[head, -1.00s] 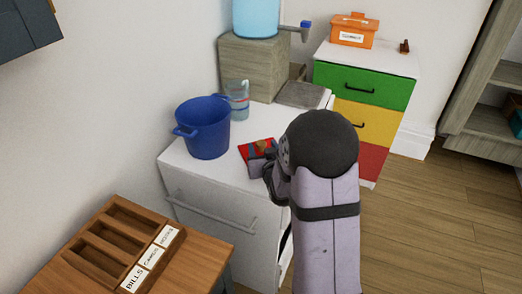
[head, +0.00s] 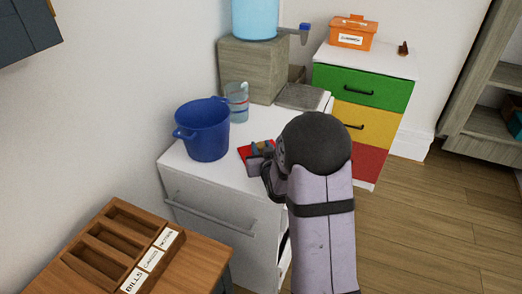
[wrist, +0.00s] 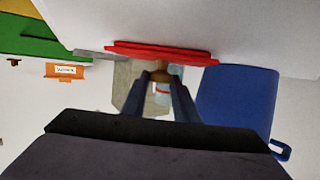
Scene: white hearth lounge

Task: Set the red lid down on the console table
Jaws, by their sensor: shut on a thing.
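The red lid (head: 245,153) is a thin, flat piece with a brown knob, over the top of the white console table (head: 190,165). My gripper (head: 262,160) is shut on the lid's knob, partly hidden by my wrist. In the wrist view, which is upside down, the lid (wrist: 160,52) shows edge-on and about level. The knob sits between the two fingers of my gripper (wrist: 163,76). The lid is very close to the white top; I cannot tell whether it touches.
A blue bucket (head: 203,135) stands left of the lid, with a clear pitcher (head: 237,103) behind it. A water dispenser on a wooden box (head: 247,70) stands at the back. An orange box (head: 353,33) sits on the coloured drawers. A wooden organizer (head: 120,248) is front left.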

